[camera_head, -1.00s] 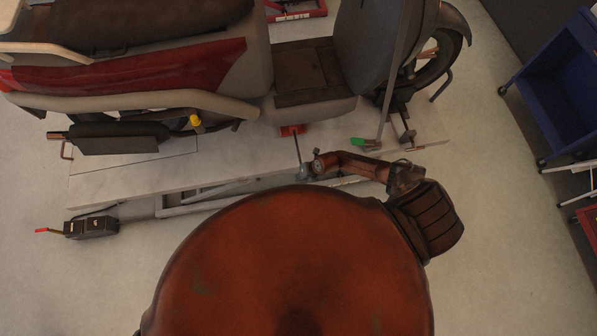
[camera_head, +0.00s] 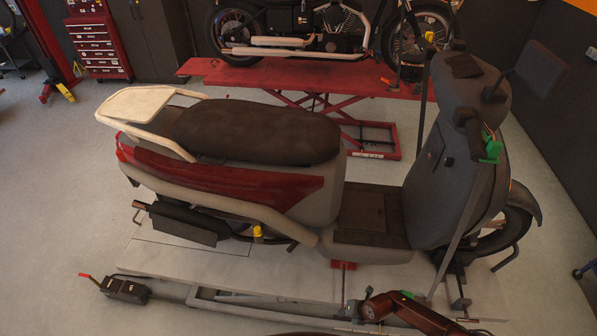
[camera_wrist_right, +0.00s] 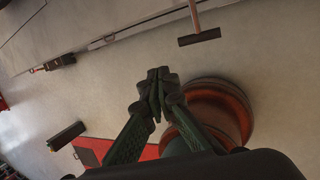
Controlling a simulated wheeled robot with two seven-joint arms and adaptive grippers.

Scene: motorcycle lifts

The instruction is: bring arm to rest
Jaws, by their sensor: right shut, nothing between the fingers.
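My right gripper (camera_wrist_right: 156,97) shows in the right wrist view, its two dark green fingers meeting at the tips with nothing between them. Pale floor lies behind the fingertips. A rust-orange rounded body (camera_wrist_right: 232,100) is just right of the fingers in that view; I cannot tell if they touch. I make out neither gripper for certain in the head view. My left gripper is not in view.
A grey and red scooter (camera_head: 225,190) stands on a low lift (camera_head: 240,299). A pedal box (camera_head: 124,289) sits at its left end. Behind is a red lift (camera_head: 255,78) carrying a motorcycle (camera_head: 330,28). A red drawer cabinet (camera_head: 98,45) is back left. Floor at left is open.

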